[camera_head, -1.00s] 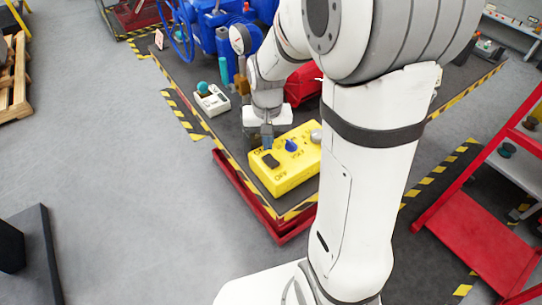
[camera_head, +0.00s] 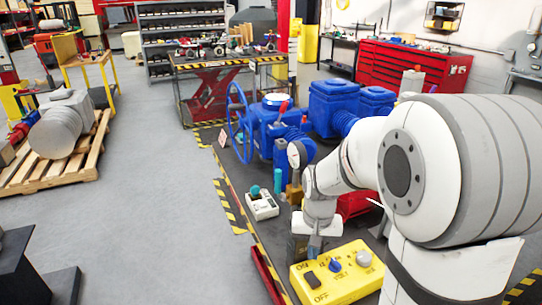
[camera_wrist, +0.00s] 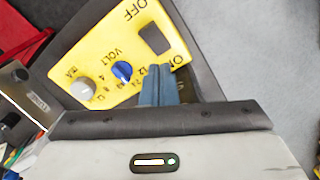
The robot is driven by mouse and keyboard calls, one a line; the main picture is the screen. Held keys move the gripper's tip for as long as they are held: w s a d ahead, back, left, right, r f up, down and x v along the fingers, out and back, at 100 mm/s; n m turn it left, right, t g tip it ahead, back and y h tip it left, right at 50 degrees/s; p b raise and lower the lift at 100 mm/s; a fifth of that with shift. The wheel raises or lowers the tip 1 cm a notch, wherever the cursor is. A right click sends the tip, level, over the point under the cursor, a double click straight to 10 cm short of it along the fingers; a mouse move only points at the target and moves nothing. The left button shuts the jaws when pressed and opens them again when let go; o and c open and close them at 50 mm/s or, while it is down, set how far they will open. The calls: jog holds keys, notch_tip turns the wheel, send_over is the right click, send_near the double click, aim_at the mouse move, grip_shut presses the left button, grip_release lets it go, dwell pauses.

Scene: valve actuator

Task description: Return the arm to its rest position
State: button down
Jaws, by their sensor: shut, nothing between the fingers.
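My white arm fills the right of the head view. My gripper (camera_head: 314,248) points down just behind the yellow control box (camera_head: 340,274). In the wrist view the blue-grey fingers of my gripper (camera_wrist: 160,85) are together, with nothing held. They overlap the edge of the yellow box (camera_wrist: 118,50) in that view; I cannot tell whether they touch it. The box has a dark rocker switch (camera_wrist: 155,39) marked ON and OFF, a blue knob (camera_wrist: 122,71) by the VOLT scale, and a grey knob (camera_wrist: 82,88).
A white box with a teal knob (camera_head: 262,205) stands left of my gripper on the dark bench. Blue valve actuators (camera_head: 275,125) with a blue handwheel (camera_head: 240,120) stand behind it. A red case (camera_head: 355,204) lies behind my gripper.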

jog(key=s+r+n+t, duration=0.1)
jog(key=s+r, duration=0.4)
jog(key=s, duration=0.2)
jog(key=s+r+n+t, duration=0.1)
jog(key=s+r+t, duration=0.1)
jog(key=s+r, duration=0.3)
jog(key=shift+s, duration=1.15)
